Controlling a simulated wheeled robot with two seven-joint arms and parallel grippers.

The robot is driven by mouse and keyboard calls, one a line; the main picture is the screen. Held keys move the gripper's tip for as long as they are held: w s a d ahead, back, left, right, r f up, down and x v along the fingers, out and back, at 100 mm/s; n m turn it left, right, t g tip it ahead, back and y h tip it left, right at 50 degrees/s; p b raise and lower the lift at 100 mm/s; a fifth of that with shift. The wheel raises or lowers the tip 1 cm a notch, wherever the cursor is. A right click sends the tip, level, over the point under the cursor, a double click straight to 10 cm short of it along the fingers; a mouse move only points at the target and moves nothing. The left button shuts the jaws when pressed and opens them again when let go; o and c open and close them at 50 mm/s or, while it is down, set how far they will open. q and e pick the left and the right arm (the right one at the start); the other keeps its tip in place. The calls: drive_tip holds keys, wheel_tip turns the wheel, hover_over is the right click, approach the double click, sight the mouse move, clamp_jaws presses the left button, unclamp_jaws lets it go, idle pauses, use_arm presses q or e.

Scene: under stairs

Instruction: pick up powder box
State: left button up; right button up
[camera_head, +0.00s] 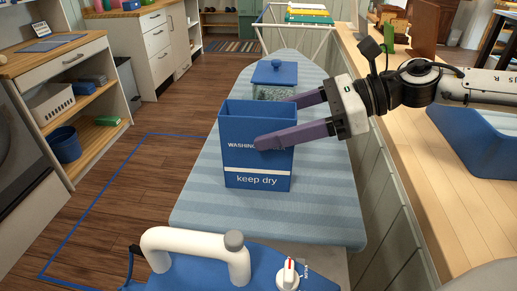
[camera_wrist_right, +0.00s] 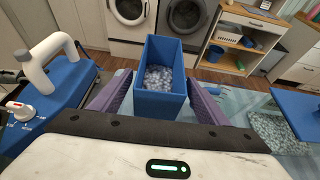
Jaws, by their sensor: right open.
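The powder box (camera_head: 257,170) is a blue, open-topped box with white lettering, including "keep dry", standing upright on the striped ironing board (camera_head: 200,205). My right gripper (camera_head: 272,120) comes in from the right with its purple fingers open around the box. One finger lies across the near face and covers part of the lettering; the other is behind the box. In the right wrist view the box (camera_wrist_right: 166,103) sits between the fingers, with whitish granules inside. I cannot tell whether the fingers touch it. My left gripper is not in view.
A glass container with a blue lid (camera_head: 275,74) stands just behind the box. A blue and white iron (camera_head: 195,245) is at the board's near end. A blue basin (camera_head: 480,135) is on the wooden counter (camera_head: 395,95) at right. The wooden floor at left is open.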

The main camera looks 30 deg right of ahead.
sight(259, 128)
drive_tip(key=shift+w+a+f+b, duration=0.45)
drive_tip(key=shift+a+f, duration=0.2)
drive_tip(key=shift+a, duration=0.05)
drive_tip(key=shift+w+a, duration=0.4)
drive_tip(key=shift+a, duration=0.15)
drive_tip(key=shift+c, duration=0.5)
clamp_jaws()
